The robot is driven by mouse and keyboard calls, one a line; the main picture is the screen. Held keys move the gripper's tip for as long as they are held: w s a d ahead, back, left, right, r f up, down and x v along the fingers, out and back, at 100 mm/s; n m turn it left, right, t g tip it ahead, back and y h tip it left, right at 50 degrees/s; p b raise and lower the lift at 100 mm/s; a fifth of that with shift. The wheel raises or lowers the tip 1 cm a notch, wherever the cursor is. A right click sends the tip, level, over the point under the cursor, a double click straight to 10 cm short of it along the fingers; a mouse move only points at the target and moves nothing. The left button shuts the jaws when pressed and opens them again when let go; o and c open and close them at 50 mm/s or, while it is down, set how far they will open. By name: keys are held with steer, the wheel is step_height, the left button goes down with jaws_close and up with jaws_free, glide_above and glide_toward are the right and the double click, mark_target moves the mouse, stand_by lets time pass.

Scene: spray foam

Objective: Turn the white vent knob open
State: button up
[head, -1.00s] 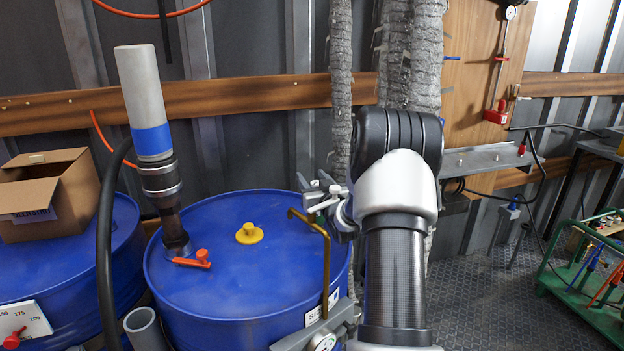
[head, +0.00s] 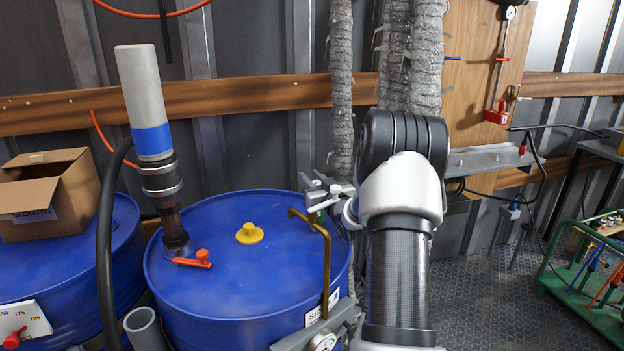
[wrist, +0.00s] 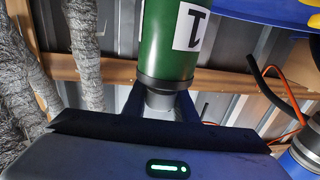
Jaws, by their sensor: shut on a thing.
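A green cylinder (wrist: 174,45) with a white label marked 1 fills the top middle of the wrist view, which looks upside down. My gripper (wrist: 160,103) has its dark fingers on either side of the cylinder's grey end and is shut on it. In the head view my gripper (head: 326,200) is small, just right of the brass bent pipe, with a bit of the green cylinder (head: 319,216) showing below it. Small pale parts show there, but I cannot tell whether one is the white vent knob.
A blue drum (head: 230,285) with a yellow knob (head: 250,234) and a red lever (head: 195,260) stands left of my arm. The brass bent pipe (head: 327,265) rises close by. Insulated pipes (head: 341,90) stand behind. A green cart (head: 590,310) is at the right.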

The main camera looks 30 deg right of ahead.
steer(key=shift+s+a+n+g+y+p, duration=0.15)
steer(key=shift+a+n+g+y+p, duration=0.35)
steer(key=shift+n+y, duration=1.4)
steer(key=shift+s+a+n+g+y+p, duration=0.15)
steer(key=shift+a+n+g+y, duration=0.75)
steer(key=shift+y, duration=1.75)
steer(key=shift+s+n+g+y+p, duration=0.1)
steer(key=shift+n+g+y+p, duration=0.3)
steer(key=shift+n+y, duration=1.65)
steer(key=shift+y, duration=0.4)
steer(key=o, duration=1)
steer(key=shift+o, duration=0.2)
steer(key=v, duration=1.7)
steer(key=shift+p, duration=0.35)
steer(key=shift+s+d+r, duration=0.1)
